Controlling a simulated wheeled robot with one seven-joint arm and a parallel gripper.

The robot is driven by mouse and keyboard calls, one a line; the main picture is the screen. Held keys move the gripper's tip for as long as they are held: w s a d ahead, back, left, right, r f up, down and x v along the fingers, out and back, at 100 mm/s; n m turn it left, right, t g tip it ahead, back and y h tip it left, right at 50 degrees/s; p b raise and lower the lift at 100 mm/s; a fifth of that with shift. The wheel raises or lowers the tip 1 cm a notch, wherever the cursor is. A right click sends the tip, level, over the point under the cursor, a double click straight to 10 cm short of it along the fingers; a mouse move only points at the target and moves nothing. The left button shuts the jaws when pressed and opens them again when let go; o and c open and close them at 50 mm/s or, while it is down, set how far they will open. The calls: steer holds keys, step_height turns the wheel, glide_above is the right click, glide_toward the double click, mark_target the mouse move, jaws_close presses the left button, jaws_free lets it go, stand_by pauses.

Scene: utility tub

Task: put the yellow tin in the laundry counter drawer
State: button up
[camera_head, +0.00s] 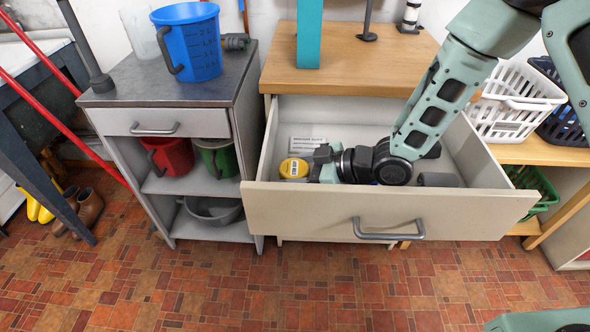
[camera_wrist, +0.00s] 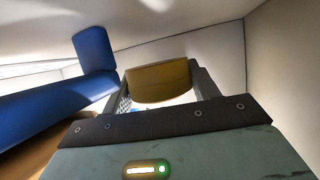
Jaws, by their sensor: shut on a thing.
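The yellow tin (camera_head: 294,168) is inside the open laundry counter drawer (camera_head: 388,212), near its left end and close to the front panel. My gripper (camera_head: 312,163) is low in the drawer, shut on the tin. In the wrist view the tin (camera_wrist: 160,82) sits between the two fingers of my gripper (camera_wrist: 163,88). Its underside is hidden, so I cannot tell whether it touches the drawer floor. The drawer is pulled well out, with its grey handle (camera_head: 388,232) in front.
A blue object (camera_wrist: 92,50) is close at left in the wrist view. A blue measuring bucket (camera_head: 190,42) stands on the left cabinet. The drawer's walls surround my gripper.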

mark_target(303, 169)
steer(key=shift+s+f+b, duration=0.1)
steer(key=shift+f+b, duration=0.2)
steer(key=shift+f, duration=0.25)
steer(key=o, duration=1)
steer(key=shift+s+d+f, duration=0.1)
steer(key=shift+r+p, duration=0.35)
steer(key=shift+r, duration=0.1)
steer(key=v, duration=0.7)
steer(key=shift+d+r+p, duration=0.1)
steer(key=shift+r+p, duration=0.25)
steer(key=shift+r, duration=0.1)
steer(key=shift+w, duration=0.2)
